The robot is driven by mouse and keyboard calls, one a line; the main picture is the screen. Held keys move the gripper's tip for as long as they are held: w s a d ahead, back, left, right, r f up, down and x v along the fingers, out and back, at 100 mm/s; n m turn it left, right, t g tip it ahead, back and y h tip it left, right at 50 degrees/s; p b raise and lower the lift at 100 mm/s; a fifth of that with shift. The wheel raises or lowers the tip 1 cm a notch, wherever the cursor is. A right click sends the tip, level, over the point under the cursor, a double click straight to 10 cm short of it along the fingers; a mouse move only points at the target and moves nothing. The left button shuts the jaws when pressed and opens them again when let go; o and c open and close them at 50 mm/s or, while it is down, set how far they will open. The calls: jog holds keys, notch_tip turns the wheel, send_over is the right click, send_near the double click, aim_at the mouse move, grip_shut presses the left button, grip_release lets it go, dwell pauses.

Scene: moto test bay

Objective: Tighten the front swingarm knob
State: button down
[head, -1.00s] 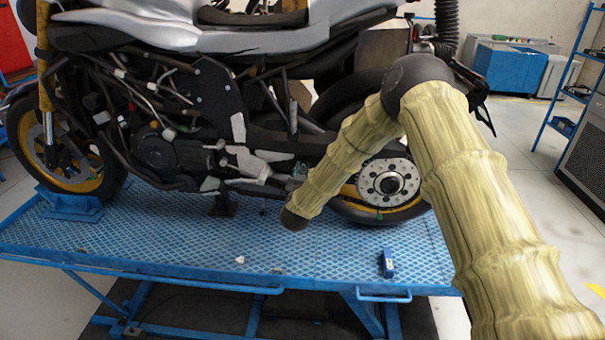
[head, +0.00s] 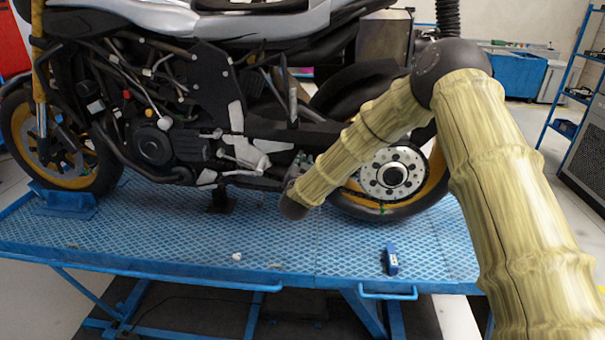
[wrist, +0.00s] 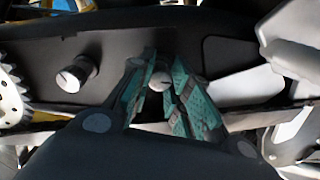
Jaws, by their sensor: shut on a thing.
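In the wrist view my gripper (wrist: 160,88) has its teal finger pads closed around a silver-faced knob (wrist: 160,81) on the dark swingarm (wrist: 122,60). This is the knob farther from the toothed wheel part, so it appears to be the front one. A second knob (wrist: 76,74), black with a silver end, sticks out of the swingarm to the left and is free. In the head view the swingarm area of the motorcycle (head: 153,146) lies behind my arm.
A pale toothed disc (wrist: 12,98) is at the wrist view's left edge. In the head view the motorcycle stands on a blue lift table (head: 190,235). A small blue block (head: 392,260) lies near its front edge. A blue shelf rack (head: 568,95) stands at right.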

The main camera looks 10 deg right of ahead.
jog(key=m+b, duration=0.5)
jog(key=b, duration=0.1)
jog(key=m+b, duration=0.5)
jog(key=b, duration=0.2)
jog(key=m+b, duration=0.5)
jog(key=b, duration=0.2)
jog(key=shift+f, duration=0.3)
jog(key=shift+r, duration=0.1)
jog(key=c, duration=1.3)
grip_release()
jog(key=shift+r, duration=0.1)
jog(key=v, duration=1.2)
